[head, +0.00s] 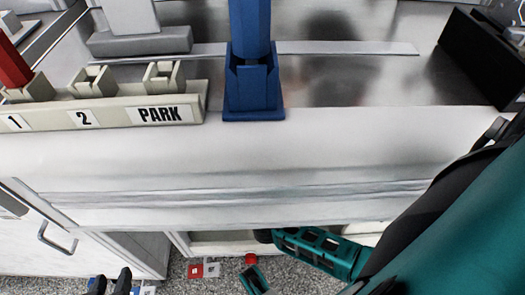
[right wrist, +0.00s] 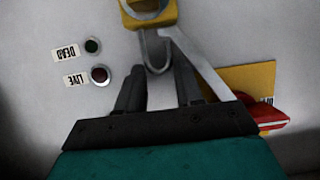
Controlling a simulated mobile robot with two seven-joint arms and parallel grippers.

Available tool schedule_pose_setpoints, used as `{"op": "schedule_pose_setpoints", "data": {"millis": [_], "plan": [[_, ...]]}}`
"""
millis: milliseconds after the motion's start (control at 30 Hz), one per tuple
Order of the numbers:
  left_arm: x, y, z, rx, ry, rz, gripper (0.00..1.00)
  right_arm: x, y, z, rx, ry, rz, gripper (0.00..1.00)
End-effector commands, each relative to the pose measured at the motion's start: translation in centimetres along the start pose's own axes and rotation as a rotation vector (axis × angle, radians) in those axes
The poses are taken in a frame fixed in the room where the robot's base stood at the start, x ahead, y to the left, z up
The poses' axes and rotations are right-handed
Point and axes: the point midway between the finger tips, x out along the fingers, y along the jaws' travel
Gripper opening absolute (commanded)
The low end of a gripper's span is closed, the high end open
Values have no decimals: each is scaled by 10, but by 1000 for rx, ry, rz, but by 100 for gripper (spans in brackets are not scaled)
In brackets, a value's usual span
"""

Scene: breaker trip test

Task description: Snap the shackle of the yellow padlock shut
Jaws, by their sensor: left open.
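The yellow padlock (right wrist: 150,12) is at the top edge of the right wrist view, its body partly cut off. A silver curved piece that looks like its shackle (right wrist: 154,52) shows just below the body. My right gripper (right wrist: 159,75) has its two dark fingers apart, with silver metal showing between them. I cannot tell whether they touch that metal. In the head view the padlock is not seen. My left gripper (head: 110,282) is open and empty at the bottom left edge, far below the bench top.
The bench holds a rack marked PARK (head: 150,113), a blue stand (head: 252,90) and a black box (head: 480,55).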

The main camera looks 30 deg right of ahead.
Motion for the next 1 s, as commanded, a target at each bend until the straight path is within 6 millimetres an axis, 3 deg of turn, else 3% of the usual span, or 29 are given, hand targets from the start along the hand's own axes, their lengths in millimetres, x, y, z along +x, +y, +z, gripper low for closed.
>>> {"op": "schedule_pose_setpoints", "data": {"millis": [367,667,1000], "plan": [[0,0,0,0,1,0,43,0,0,0,0,1,1,0],[2,0,2,0,0,0,43,1,0,1,1,1,2,0],[15,4,17,-4,-7,16,43,9,0,20,3,1,2,0]]}}
